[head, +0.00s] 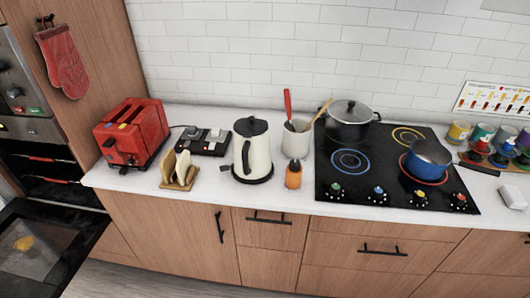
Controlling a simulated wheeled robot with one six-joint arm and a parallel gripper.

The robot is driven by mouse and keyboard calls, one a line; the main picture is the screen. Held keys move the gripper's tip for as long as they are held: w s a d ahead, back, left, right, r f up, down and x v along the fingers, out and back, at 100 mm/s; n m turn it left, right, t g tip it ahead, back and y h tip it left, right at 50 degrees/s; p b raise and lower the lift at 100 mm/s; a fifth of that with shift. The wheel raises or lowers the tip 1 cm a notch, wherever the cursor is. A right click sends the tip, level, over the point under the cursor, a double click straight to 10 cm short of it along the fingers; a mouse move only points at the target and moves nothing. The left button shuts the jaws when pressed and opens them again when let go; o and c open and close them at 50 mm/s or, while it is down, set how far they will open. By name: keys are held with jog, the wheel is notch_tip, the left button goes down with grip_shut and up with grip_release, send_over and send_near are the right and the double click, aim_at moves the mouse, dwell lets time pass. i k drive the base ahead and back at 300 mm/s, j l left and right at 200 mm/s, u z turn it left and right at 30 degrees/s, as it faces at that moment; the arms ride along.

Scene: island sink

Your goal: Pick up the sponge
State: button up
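I cannot make out a sponge for certain. A small pale block (513,197) lies on the counter at the far right edge of the head view; it is too small to tell what it is. A small yellow thing (24,243) shows on the dark panel at the lower left, also unclear. My gripper is not in view.
The white counter (215,198) holds a red toaster (132,134), toast rack (180,171), kettle (252,153), utensil pot (296,141), orange bottle (293,176) and black hob (333,192). On the hob are a lidded pot (348,124) and blue pan (426,163). Several colored jars (480,134) stand right.

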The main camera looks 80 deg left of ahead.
aim_at(511, 194)
jog(key=u, duration=4.6)
jog(key=z, duration=3.45)
jog(key=i+l, duration=0.15)
jog(key=i, duration=0.35)
jog(key=i+l+z, duration=0.15)
jog(key=i, duration=0.3)
